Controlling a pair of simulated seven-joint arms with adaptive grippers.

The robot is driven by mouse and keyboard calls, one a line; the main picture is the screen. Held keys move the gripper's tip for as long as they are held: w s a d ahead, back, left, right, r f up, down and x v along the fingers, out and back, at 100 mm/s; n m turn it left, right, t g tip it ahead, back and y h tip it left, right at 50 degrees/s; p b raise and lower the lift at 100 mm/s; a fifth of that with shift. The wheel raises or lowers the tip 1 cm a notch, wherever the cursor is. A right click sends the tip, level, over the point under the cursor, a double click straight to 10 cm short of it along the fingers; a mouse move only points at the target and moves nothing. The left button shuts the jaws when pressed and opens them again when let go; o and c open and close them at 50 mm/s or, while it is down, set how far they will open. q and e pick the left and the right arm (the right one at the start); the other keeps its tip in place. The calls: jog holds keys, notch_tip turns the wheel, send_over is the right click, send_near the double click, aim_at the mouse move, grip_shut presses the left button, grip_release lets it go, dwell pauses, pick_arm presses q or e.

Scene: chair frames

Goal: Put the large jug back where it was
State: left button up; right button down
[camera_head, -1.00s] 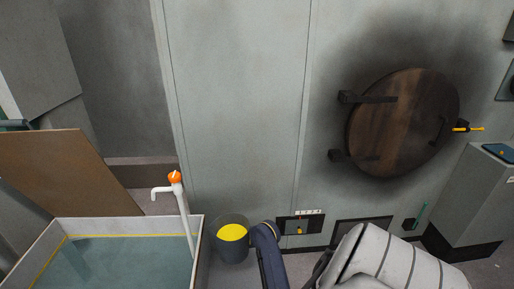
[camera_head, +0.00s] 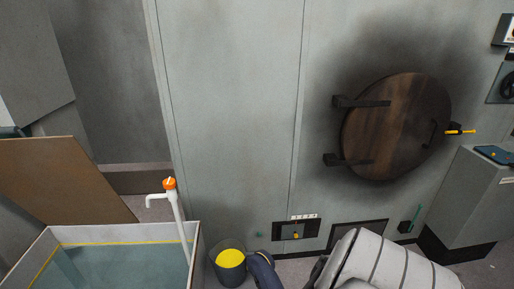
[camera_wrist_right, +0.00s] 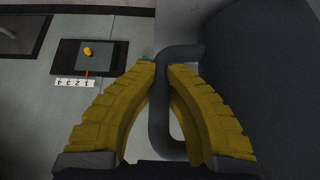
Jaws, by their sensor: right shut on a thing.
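The large jug (camera_head: 231,275) is a dark grey vessel with a bright yellow surface inside its mouth. It is at the bottom of the head view, just right of the water tank. Its grey body (camera_wrist_right: 265,85) fills the right of the right wrist view. The yellow fingers of my right gripper (camera_wrist_right: 162,68) are shut on its looped handle (camera_wrist_right: 159,115). The jug's base is out of view, so I cannot tell whether it touches anything. My left gripper is not in view.
The open tank (camera_head: 125,233) of water stands at lower left, with a white pipe (camera_head: 180,220) and orange-topped tap at its right edge. A small wall panel (camera_head: 283,231) is right of the jug. A round wooden hatch (camera_head: 395,125) is on the wall.

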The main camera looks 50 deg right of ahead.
jog(key=shift+f, duration=0.5)
jog(key=c, duration=1.5)
grip_release()
jog(key=shift+f, duration=0.1)
jog(key=v, duration=1.2)
jog(key=shift+s, duration=0.1)
